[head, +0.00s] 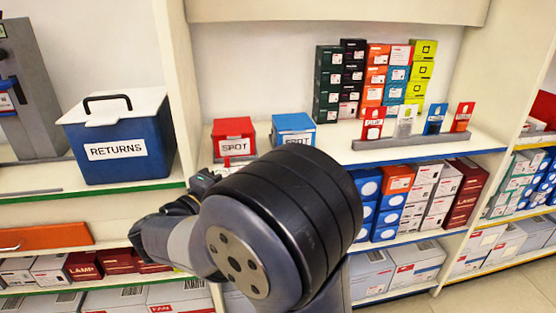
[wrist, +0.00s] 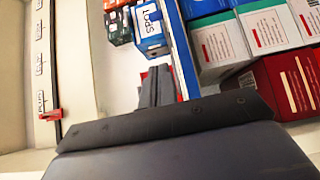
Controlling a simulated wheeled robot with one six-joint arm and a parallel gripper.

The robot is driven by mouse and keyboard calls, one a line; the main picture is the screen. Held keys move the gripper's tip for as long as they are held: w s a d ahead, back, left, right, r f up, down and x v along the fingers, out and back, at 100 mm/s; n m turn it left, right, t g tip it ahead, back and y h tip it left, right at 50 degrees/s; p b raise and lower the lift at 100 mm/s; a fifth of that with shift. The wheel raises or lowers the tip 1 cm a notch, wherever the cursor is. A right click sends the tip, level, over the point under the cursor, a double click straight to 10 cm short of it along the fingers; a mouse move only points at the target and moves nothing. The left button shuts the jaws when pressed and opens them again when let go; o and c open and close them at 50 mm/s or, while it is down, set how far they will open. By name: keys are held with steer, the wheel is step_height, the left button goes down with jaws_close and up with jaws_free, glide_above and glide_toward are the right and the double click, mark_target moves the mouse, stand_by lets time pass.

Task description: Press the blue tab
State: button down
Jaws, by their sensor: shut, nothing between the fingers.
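The blue tab (head: 435,119) stands upright in a grey holder (head: 415,148) on the right of the shelf in the head view. It is one of a row of tabs, between a white tab (head: 405,121) and an orange-red tab (head: 462,117). My gripper (head: 205,178) is at the left of my arm in the head view, in front of the shelf and well left of the blue tab; its tips are hard to make out there. In the wrist view my gripper (wrist: 157,72) is shut and empty. I cannot make out the blue tab in the wrist view.
A red SPOT box (head: 233,136) and a blue SPOT box (head: 294,128) stand on the shelf near my gripper. A blue RETURNS bin (head: 118,135) is at the left. Stacked small boxes (head: 375,75) stand behind the tabs. The wrist view shows a rail with a red slider (wrist: 50,115).

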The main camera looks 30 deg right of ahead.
steer(key=b+x, duration=0.2)
steer(key=x, duration=0.7)
steer(key=shift+s+f, duration=0.1)
steer(key=shift+f, duration=0.1)
steer(key=d, duration=0.2)
steer(key=d+b, duration=0.1)
steer(key=shift+s+d+r, duration=0.1)
steer(key=shift+s+d, duration=0.1)
steer(key=shift+s, duration=0.1)
steer(key=shift+s+d, duration=0.1)
steer(key=shift+d, duration=0.35)
steer(key=d+b, duration=0.1)
steer(key=d, duration=0.1)
steer(key=s+d+b, duration=0.1)
steer(key=d, duration=0.1)
steer(key=shift+s+d+b, duration=0.15)
steer(key=shift+d+b, duration=0.15)
steer(key=shift+b, duration=0.1)
